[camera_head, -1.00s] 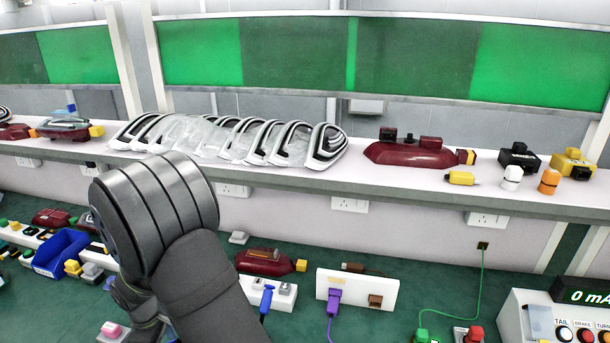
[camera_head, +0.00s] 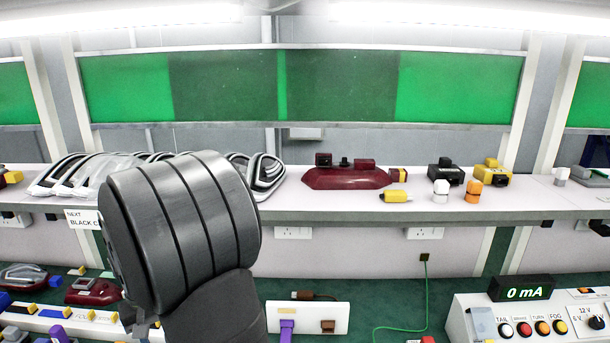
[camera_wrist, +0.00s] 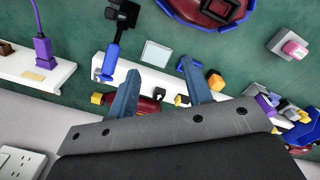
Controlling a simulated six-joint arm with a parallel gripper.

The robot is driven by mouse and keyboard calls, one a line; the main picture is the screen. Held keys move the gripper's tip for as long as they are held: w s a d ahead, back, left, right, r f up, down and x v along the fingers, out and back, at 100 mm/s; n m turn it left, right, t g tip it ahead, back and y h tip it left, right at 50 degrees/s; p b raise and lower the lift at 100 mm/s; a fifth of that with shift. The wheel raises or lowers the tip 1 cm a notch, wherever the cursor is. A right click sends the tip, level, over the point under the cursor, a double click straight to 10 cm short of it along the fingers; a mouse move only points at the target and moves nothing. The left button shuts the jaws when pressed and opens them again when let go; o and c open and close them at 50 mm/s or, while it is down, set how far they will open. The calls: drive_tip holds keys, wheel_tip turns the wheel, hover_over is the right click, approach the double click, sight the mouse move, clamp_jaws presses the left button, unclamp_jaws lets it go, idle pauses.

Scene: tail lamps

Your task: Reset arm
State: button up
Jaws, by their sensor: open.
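My gripper (camera_wrist: 162,92) shows in the wrist view with its two blue-grey fingers apart and nothing between them. It hangs above the green bench surface, with a white socket strip and part of a dark red lamp body behind the fingers. A dark red lamp housing (camera_head: 345,178) sits on the white shelf (camera_head: 520,205). Clear lamp covers (camera_head: 75,178) stand in a row on the shelf's left, partly behind my arm.
A tester box (camera_head: 530,318) reading 0 mA stands at the lower right. A white block (camera_head: 308,314) with a purple plug stands at the bottom centre. A green cable (camera_head: 428,290) hangs from the wall. Bulb holders and connectors lie on the shelf. A blue connector (camera_wrist: 112,58) is near the fingers.

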drive_tip(key=w+d+r+m, duration=0.3)
drive_tip(key=d+r+m, duration=0.3)
drive_tip(key=d+m, duration=0.15)
drive_tip(key=shift+g, duration=0.4)
drive_tip(key=f, duration=1.6)
drive_tip(key=shift+d+f, duration=0.25)
drive_tip(key=shift+d, duration=0.1)
drive_tip(key=shift+w+f+g, duration=0.2)
drive_tip(key=shift+w+g, duration=0.5)
drive_tip(key=shift+g, duration=0.6)
drive_tip(key=shift+s+r+t, duration=0.2)
drive_tip(key=shift+s+t, duration=0.45)
drive_tip(key=shift+t, duration=0.25)
drive_tip(key=shift+s+r+t, duration=0.1)
drive_tip(key=shift+s+t, duration=0.05)
drive_tip(key=shift+t, duration=0.25)
drive_tip(key=shift+s+r, duration=0.1)
drive_tip(key=shift+r, duration=0.3)
wheel_tip(320, 180, up, 11)
